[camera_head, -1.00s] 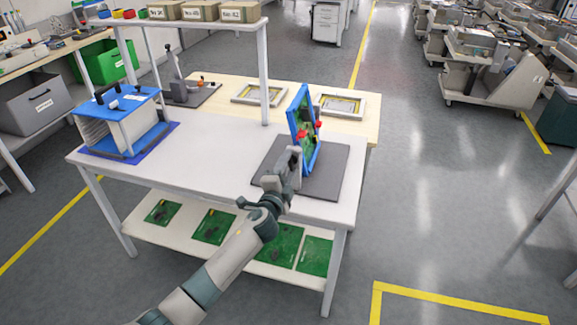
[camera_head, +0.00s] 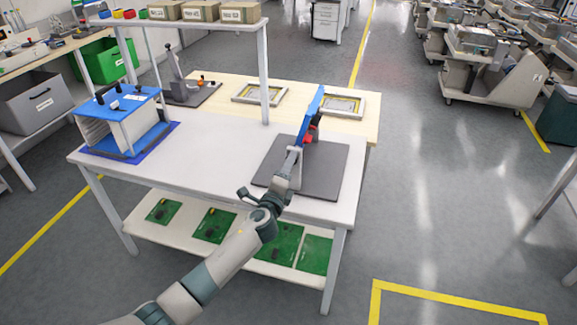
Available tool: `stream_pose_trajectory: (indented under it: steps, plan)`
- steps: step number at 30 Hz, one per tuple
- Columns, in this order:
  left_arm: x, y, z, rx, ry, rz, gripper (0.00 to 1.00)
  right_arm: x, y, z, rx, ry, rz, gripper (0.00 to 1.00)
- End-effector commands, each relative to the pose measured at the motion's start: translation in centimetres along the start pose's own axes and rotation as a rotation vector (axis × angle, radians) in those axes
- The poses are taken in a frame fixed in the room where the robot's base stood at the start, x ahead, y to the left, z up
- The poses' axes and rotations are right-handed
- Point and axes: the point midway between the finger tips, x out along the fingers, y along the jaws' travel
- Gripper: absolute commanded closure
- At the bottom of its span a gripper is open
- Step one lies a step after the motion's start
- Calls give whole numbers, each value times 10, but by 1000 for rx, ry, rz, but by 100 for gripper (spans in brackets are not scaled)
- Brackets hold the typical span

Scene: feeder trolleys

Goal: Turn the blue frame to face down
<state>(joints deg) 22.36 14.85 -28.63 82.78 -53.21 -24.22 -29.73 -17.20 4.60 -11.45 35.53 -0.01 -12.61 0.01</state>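The blue frame (camera_head: 312,108) is above the dark grey mat (camera_head: 325,171) on the white table. It is seen almost edge-on, steeply tilted, with its top leaning right. Red parts (camera_head: 309,138) show on its right side; its green board is mostly hidden. My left gripper (camera_head: 297,150) is at the frame's lower end and appears shut on its edge; the fingertips are small and partly hidden. The frame looks held clear of the mat. My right gripper is not in view.
A white rack with a blue top (camera_head: 125,100) stands on the table's left. A shelf post (camera_head: 263,75) rises behind the frame. Two light frames (camera_head: 258,94) (camera_head: 340,104) lie on the wooden table behind. Green boards (camera_head: 214,226) lie on the lower shelf.

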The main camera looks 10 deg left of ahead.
Motion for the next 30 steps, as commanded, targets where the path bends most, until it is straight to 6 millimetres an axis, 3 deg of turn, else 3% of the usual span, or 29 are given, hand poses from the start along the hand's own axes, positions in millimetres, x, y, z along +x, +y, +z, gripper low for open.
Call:
stream_pose_trajectory:
  steps: [30]
  plan:
    - [-1, 1, 0, 509, 2, 3, 93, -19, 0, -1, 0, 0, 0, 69]
